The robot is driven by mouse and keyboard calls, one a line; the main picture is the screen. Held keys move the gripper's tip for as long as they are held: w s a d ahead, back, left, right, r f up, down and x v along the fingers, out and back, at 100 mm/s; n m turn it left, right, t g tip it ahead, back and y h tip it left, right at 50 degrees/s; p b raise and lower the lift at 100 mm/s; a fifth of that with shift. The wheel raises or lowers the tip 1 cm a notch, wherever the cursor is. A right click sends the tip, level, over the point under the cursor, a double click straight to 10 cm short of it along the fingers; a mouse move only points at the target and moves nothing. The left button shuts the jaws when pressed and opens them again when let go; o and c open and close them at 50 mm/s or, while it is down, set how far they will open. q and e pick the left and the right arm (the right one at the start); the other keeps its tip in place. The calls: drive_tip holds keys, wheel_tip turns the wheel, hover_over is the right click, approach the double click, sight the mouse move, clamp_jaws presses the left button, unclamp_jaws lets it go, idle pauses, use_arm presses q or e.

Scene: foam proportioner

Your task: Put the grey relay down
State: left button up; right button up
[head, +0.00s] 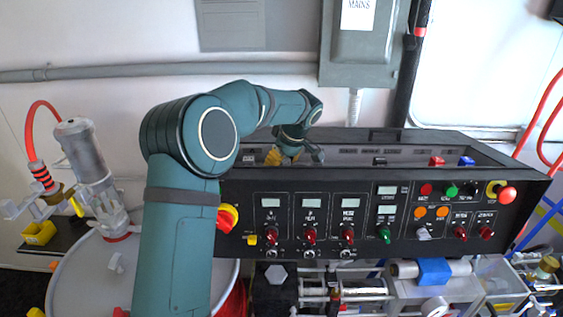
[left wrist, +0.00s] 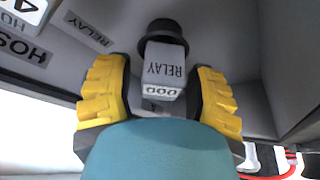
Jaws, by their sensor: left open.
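The grey relay (left wrist: 163,68) shows in the left wrist view, a light grey block marked RELAY and 000, with a round black part at its far end. My left gripper (head: 294,158) is over the top recess of the black control panel (head: 240,205) in the head view. Its yellow-padded fingers are open in the left wrist view, one on each side of the relay with visible gaps. The relay stands within the recess by a RELAY label (left wrist: 88,30); its seating is hard to tell. I cannot make out the relay in the head view. My right gripper is not in view.
The panel front carries knobs and a red mushroom button (head: 507,195). A grey electrical box (head: 362,55) hangs behind. A white drum (head: 85,265) stands left.

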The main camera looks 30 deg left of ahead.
use_arm(q)
drive_tip(key=v, duration=1.2)
drive_tip(key=shift+s, duration=0.15)
